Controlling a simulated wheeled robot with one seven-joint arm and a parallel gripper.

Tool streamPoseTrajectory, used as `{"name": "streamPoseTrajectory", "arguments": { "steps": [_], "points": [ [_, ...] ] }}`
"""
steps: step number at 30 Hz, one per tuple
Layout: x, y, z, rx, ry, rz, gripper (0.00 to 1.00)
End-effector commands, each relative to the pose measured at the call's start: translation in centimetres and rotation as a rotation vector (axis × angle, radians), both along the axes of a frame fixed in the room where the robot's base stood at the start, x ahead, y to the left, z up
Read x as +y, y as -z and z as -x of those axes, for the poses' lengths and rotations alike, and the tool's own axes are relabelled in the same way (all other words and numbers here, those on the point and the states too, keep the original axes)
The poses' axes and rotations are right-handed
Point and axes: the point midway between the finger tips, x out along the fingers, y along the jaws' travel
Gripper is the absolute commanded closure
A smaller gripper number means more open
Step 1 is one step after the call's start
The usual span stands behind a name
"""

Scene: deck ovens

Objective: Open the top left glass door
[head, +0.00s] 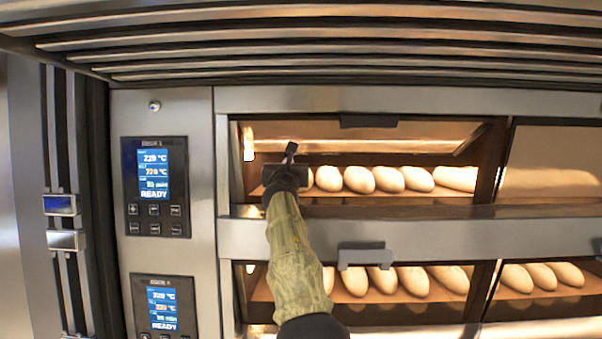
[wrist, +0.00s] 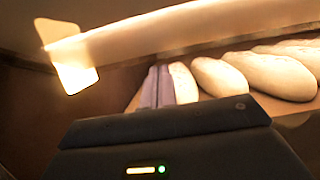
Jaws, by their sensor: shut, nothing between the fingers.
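The top left opening of the oven shows a row of pale loaves (head: 388,179), seen sharply, also in the wrist view (wrist: 270,74). A brown panel (head: 400,134) slants under its upper edge, with a bright lower edge; I cannot tell whether this is the glass door swung inward. A dark handle (head: 369,121) sits at the top edge. My gripper (head: 291,149) is at the opening's left part, below and left of the handle and apart from it. Its fingers (wrist: 156,86) are together, pointing inward beside the nearest loaf, and hold nothing. My wrist hides the lower left corner.
The top right pane (head: 555,160) is hazy with reflections. A steel bar (head: 450,237) runs below the top deck, with a lower door handle (head: 366,256) under it. A control panel (head: 155,186) is on the left. Slatted metal (head: 330,45) overhangs above.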

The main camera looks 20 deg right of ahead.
Motion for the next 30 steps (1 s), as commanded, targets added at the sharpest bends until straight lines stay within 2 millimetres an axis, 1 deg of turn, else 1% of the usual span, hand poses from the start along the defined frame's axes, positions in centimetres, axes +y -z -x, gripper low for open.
{"name": "streamPoseTrajectory", "arguments": {
  "steps": [1,3,10,18,30],
  "points": [
    [0.6,-0.5,-0.3,-0.008,-0.009,0.006,1.0],
    [1.0,-1.0,-0.6,-0.017,-0.015,0.009,1.0],
    [1.0,-2.1,-1.2,-0.022,-0.018,0.01,1.0],
    [0.8,-2.3,-1.6,-0.02,-0.018,0.011,1.0],
    [0.8,-2.3,-1.5,-0.021,-0.018,0.01,1.0]
  ]
}}
